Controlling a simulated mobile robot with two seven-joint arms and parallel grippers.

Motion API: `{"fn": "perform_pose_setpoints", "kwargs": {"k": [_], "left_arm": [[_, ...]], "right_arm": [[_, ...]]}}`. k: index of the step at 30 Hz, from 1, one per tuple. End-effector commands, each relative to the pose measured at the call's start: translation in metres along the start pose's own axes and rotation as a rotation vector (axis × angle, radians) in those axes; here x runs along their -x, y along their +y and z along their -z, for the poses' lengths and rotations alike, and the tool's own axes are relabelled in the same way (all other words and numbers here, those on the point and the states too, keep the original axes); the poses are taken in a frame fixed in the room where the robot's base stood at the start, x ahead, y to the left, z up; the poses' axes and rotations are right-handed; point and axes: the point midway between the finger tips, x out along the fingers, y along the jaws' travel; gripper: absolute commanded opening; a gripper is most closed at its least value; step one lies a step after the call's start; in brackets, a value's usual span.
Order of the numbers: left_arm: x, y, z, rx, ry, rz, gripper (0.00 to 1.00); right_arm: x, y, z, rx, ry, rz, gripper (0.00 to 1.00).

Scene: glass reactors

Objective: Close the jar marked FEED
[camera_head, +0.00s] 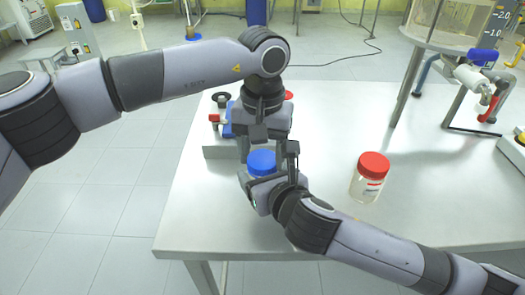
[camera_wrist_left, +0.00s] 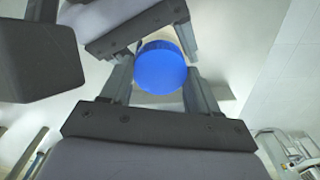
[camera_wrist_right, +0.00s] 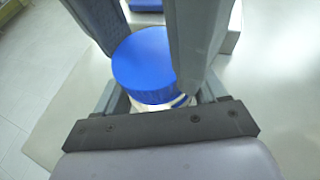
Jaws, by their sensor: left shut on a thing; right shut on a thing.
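A jar with a blue lid (camera_head: 262,160) stands near the table's left front, between my two grippers. My left gripper (camera_head: 268,154) points down from above and is shut on the blue lid, which also shows between its fingers in the left wrist view (camera_wrist_left: 161,68). My right gripper (camera_head: 264,182) comes from the lower right and is shut on the jar's body. In the right wrist view the blue lid (camera_wrist_right: 143,65) sits on top, with a little clear glass below it. The jar's body is mostly hidden, and I see no readable FEED mark.
A second jar with a red lid (camera_head: 371,178) stands upright to the right, its label too small to read. A grey block with red and blue parts (camera_head: 222,148) lies behind my grippers. A glass vessel on a stand (camera_head: 450,30) is at the back right. The table's (camera_head: 430,195) right front is clear.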

Motion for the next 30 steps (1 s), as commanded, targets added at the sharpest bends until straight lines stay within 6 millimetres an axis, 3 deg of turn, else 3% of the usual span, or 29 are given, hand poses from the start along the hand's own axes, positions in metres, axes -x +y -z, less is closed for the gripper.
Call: {"fn": "perform_pose_setpoints", "kwargs": {"k": [12,13,15,23,30], "left_arm": [[0.001,0.000,0.000,-0.056,0.001,-0.001,0.33],[0.001,0.000,0.000,-0.056,0.001,-0.001,0.70],[0.001,0.000,0.000,-0.055,0.001,-0.001,0.86],[0.001,0.001,0.000,-0.056,0.000,-0.002,0.86],[0.026,0.002,0.000,-0.057,0.002,-0.004,0.86]], "right_arm": [[0.000,0.000,0.001,0.000,0.002,0.001,0.00],[0.000,0.000,0.001,0.000,0.002,0.001,0.00],[0.000,0.000,0.001,0.000,0.002,0.001,0.00],[0.000,0.000,0.001,0.001,0.001,-0.001,0.00],[0.000,0.000,0.001,0.000,0.001,-0.001,0.00]]}}
